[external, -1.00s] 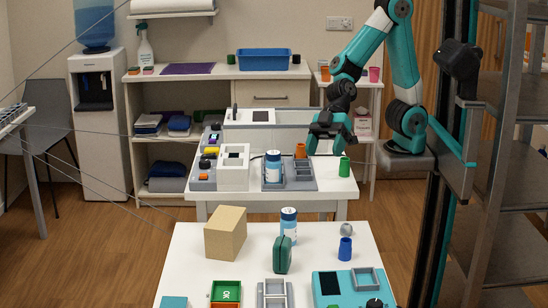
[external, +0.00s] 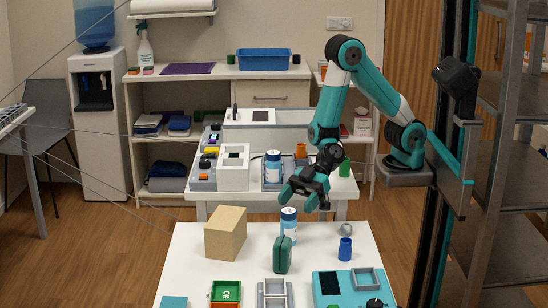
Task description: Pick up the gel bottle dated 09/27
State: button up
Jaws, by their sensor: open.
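Two white bottles with blue caps and labels are in the external view. One bottle (external: 289,230) stands upright on the front table, partly behind a dark green rounded case. The other bottle (external: 273,172) stands upright in a grey holder on the back table. The dates on both are too small to read. My gripper (external: 297,202) is open and empty. It points down and to the left, near the front table's far edge, and appears above the front bottle without touching it.
On the front table (external: 195,265), a tan box (external: 225,233) stands left of the bottle, the green case (external: 282,255) before it, and a blue cup (external: 345,249) to the right. A white device (external: 233,175) and a green cylinder (external: 345,168) stand on the back table.

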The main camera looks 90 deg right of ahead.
aim_at(289, 211)
jog(key=p+x, duration=0.2)
jog(key=x, duration=0.3)
jog(key=shift+w+a+f, duration=0.25)
jog(key=c, duration=1)
jog(key=shift+c, duration=0.2)
